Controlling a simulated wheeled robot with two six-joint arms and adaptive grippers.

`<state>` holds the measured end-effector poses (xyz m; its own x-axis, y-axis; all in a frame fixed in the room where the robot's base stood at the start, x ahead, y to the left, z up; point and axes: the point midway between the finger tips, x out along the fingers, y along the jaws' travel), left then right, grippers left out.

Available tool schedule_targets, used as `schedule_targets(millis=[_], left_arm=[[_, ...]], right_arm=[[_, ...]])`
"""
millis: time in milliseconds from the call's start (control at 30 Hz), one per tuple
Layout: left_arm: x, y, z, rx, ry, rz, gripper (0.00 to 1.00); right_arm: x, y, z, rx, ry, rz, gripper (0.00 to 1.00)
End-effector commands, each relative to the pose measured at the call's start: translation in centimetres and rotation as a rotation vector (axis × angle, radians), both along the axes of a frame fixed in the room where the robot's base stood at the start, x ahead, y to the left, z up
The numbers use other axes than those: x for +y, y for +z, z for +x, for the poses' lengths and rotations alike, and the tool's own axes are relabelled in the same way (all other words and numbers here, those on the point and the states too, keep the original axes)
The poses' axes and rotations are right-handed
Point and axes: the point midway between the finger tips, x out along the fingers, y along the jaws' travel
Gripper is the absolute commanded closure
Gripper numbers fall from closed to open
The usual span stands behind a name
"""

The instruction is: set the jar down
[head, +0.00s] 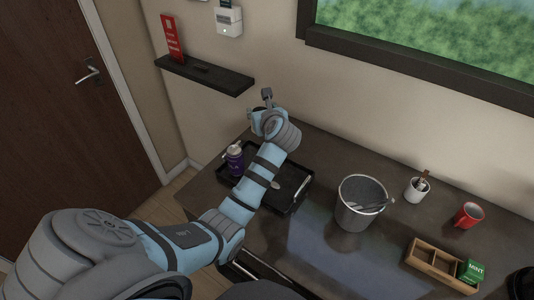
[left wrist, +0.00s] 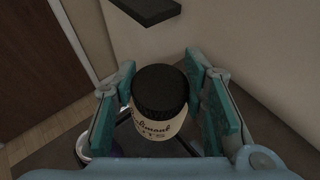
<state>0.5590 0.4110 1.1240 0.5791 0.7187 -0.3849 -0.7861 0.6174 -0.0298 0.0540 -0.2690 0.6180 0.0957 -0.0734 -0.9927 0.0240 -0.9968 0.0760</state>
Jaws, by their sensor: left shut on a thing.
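The jar (left wrist: 160,108) is cream with a black ribbed lid and dark lettering on its label. In the left wrist view it sits upright between the two teal fingers of my left gripper (left wrist: 163,92), which is shut on it. In the head view my left gripper (head: 263,112) is at the back left of the counter, near the wall. The jar is hidden there behind the gripper and arm. I cannot tell whether its base touches anything. My right gripper is not in view.
A black tray (head: 296,201) holds a purple container (head: 235,160) and a spoon, partly under my arm. An ice bucket with tongs (head: 358,215), a white cup (head: 417,190), a red mug (head: 468,215) and a wooden box (head: 428,258) stand right. A wall shelf (head: 205,77) is behind.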

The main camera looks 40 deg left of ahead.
Motion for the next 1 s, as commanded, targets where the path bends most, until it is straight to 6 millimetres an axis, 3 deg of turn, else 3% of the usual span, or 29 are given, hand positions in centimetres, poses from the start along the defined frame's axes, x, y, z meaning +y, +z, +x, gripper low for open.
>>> schedule_targets(millis=[33,100,200,500,600,933,967,1000], left_arm=[[0.0,-2.6,0.0,0.008,0.001,0.0,0.94],[0.0,-5.4,0.0,0.008,0.001,0.0,0.94],[-0.1,-8.4,0.1,0.005,-0.001,0.0,0.94],[-0.2,-13.7,0.2,0.002,-0.004,0.0,0.94],[-0.2,-14.5,0.2,0.0,-0.004,0.0,0.94],[-0.2,-14.7,0.2,0.001,-0.005,0.0,0.94],[-0.2,-14.7,0.2,0.001,-0.004,0.0,0.56],[-0.2,-14.7,0.2,0.001,-0.004,0.0,0.5]], right_arm=[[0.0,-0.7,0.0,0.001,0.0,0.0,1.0],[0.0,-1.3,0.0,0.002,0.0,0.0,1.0],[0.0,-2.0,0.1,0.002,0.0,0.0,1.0],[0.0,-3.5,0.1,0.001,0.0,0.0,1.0],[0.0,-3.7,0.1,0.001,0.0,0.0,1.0],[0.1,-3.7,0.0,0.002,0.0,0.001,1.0],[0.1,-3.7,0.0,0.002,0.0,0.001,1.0],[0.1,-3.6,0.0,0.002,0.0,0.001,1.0]])
